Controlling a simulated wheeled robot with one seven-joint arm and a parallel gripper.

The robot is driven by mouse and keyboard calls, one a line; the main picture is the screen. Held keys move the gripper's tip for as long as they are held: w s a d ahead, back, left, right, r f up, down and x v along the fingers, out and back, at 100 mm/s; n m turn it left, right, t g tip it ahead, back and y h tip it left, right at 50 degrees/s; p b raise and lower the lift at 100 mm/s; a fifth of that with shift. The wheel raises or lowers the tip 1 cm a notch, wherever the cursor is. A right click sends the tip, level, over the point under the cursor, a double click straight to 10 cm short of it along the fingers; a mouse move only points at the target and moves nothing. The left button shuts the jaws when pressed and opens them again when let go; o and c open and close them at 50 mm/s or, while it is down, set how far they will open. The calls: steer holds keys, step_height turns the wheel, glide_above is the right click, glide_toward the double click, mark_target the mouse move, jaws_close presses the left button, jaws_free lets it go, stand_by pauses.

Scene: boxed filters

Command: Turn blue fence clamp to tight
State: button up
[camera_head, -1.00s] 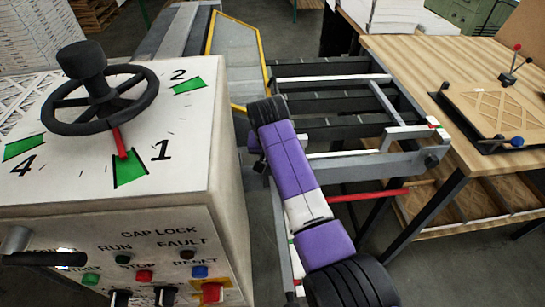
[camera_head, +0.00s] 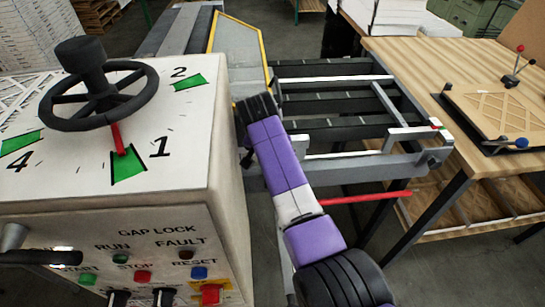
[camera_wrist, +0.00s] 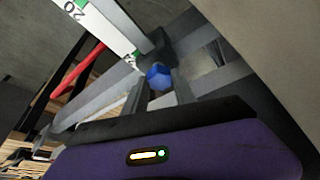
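The blue fence clamp knob (camera_wrist: 158,76) shows in the wrist view, just beyond and between the fingertips of my gripper (camera_wrist: 160,88). The fingers stand apart, with a gap around the knob; contact is not clear. A dark block sits directly behind the knob. A white scale strip (camera_wrist: 103,22) with green marks and the number 20 runs toward it. In the head view my purple arm reaches down beside the white control cabinet (camera_head: 120,205). My gripper and the clamp are hidden there. No tight mark is readable.
The cabinet with its black handwheel (camera_head: 98,95) and buttons stands close left of my arm. A metal rail frame (camera_head: 345,165) and a red bar (camera_head: 365,197) lie to the right.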

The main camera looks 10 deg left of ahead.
steer(key=shift+o, duration=0.9)
